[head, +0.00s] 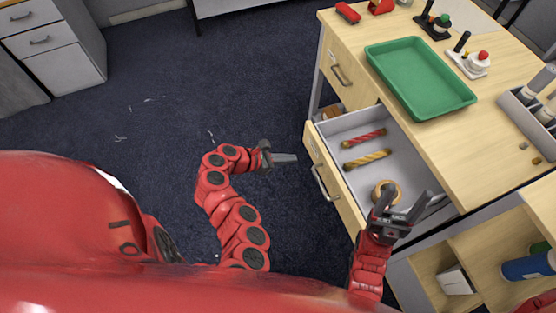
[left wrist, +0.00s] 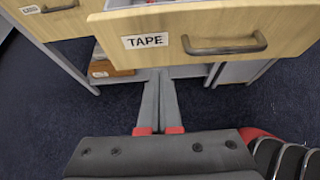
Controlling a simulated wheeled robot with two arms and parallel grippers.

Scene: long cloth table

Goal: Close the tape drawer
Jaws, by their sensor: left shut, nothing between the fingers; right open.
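The tape drawer (head: 335,185) is pulled open from the wooden bench. In the left wrist view its front (left wrist: 180,38) carries a TAPE label, with a grey bar handle (left wrist: 228,48) to the right of it. Inside lie a red twisted item (head: 364,137), a yellow twisted item (head: 367,158) and a tan ring (head: 388,184), partly hidden by my right gripper. My left gripper (head: 296,159) is shut and empty, in front of the drawer front and apart from it; its fingertips (left wrist: 159,74) show below the label. My right gripper (head: 408,194) is open over the drawer's near end.
A green tray (head: 420,75), stamp-like items (head: 470,62) and a grey holder (head: 530,115) stand on the bench top. Another drawer (head: 340,68) beside the tape drawer is shut. An open shelf (head: 480,250) is at lower right.

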